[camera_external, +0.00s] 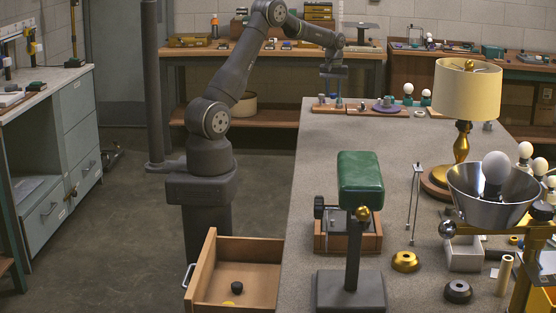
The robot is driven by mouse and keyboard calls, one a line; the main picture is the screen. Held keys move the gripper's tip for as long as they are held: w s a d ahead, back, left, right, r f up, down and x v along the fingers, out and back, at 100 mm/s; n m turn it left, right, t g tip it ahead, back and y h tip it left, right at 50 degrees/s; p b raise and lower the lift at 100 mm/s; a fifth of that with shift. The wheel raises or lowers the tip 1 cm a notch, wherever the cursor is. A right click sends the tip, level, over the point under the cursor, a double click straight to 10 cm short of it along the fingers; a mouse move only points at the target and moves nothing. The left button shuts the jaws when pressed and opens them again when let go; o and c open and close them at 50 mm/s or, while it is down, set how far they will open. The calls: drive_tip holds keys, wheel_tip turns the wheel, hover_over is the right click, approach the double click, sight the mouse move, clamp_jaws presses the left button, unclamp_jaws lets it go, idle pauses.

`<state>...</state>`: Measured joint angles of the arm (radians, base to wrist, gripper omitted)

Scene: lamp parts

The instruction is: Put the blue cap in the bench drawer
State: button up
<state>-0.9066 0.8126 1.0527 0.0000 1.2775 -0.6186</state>
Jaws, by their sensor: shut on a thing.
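My gripper (336,96) points down over the wooden tray at the far left corner of the grey bench. It is shut on a small bluish thing (338,103), which looks like the blue cap, but it is tiny and partly hidden by the fingers. The bench drawer (211,266) is pulled open at the bench's near left side. Inside it lie a small black cap (237,287) and a flat yellow piece (228,303), with bare floor around them.
The wooden tray (362,111) holds several small parts and a purple disc (388,105). A green padded block (360,184) on a stand rises at the near bench edge, right of the drawer. A lamp (466,92) and a metal bowl shade (490,205) stand to the right.

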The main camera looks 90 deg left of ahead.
wheel_tip(320, 180, up, 5)
drive_tip(key=shift+f, duration=0.1)
drive_tip(key=w+d+m, duration=0.1)
drive_tip(key=w+d, duration=0.4)
drive_tip(key=d, duration=0.4)
drive_tip(key=w+d+m, duration=0.2)
drive_tip(key=w+d, duration=0.3)
drive_tip(key=d, duration=0.5)
drive_tip(key=w+d+m, duration=0.1)
drive_tip(key=w+d, duration=0.4)
drive_tip(key=d, duration=0.4)
drive_tip(key=d+r+m, duration=0.1)
drive_tip(key=d+m, duration=0.2)
drive_tip(key=d, duration=1.2)
drive_tip(key=s+d+m, duration=0.1)
drive_tip(key=s+d, duration=0.2)
drive_tip(key=d, duration=0.6)
drive_tip(key=s+d+m, duration=0.2)
drive_tip(key=s+d, duration=0.1)
drive_tip(key=d, duration=0.6)
drive_tip(key=s+d+m, duration=0.1)
drive_tip(key=s+d, duration=0.3)
drive_tip(key=d, duration=0.5)
drive_tip(key=m, duration=0.8)
hover_over(238, 273)
wheel_tip(238, 273, down, 21)
drive_tip(key=shift+w+a+f, duration=0.1)
drive_tip(key=shift+f, duration=5.45)
